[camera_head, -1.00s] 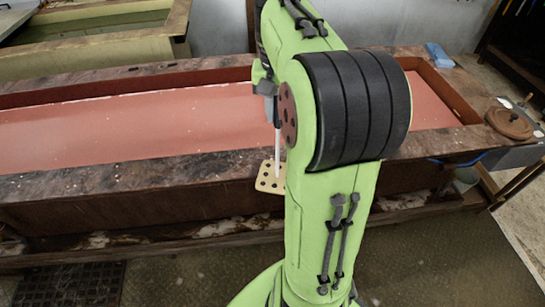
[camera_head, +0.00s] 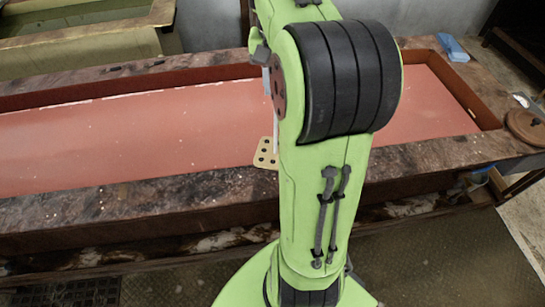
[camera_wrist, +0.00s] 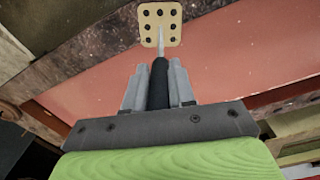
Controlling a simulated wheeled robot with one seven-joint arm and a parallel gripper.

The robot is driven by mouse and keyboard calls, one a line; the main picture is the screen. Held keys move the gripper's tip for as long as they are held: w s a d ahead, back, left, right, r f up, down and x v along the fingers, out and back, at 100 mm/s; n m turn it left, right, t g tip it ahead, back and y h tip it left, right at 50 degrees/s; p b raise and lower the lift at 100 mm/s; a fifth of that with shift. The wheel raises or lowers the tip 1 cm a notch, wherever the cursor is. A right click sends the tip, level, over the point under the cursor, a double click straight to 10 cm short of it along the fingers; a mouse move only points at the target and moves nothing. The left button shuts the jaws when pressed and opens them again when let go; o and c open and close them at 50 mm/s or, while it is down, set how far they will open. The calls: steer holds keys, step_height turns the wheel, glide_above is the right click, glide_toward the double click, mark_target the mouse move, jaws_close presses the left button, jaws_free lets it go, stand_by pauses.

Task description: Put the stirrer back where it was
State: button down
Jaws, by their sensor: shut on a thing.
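The stirrer has a black handle (camera_wrist: 159,86) and a thin pale shaft (camera_wrist: 160,42). My gripper (camera_wrist: 157,78) is shut on the handle in the wrist view. The shaft points away from my gripper, and its tip overlaps the beige rack plate with several holes (camera_wrist: 170,14). I cannot tell whether the tip is in a hole, touching or above the plate. In the head view, the rack plate (camera_head: 263,160) lies at the near rim of the trough, partly hidden by my arm. A piece of the pale shaft (camera_head: 276,137) shows beside my arm; my gripper is mostly hidden there.
A long trough with a reddish floor (camera_head: 130,140) and dark mottled rims spans the view. A round brown lid (camera_head: 525,126) lies at the right end. Another greenish trough (camera_head: 85,50) stands behind left.

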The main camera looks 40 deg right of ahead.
step_height(320, 180, down, 10)
steer(key=b, duration=0.3)
steer(key=shift+s+a+b, duration=0.25)
steer(key=shift+s+b, duration=0.05)
steer(key=shift+s, duration=0.1)
steer(key=c, duration=0.9)
jaws_free()
steer(key=shift+c, duration=0.2)
steer(key=shift+r, duration=0.1)
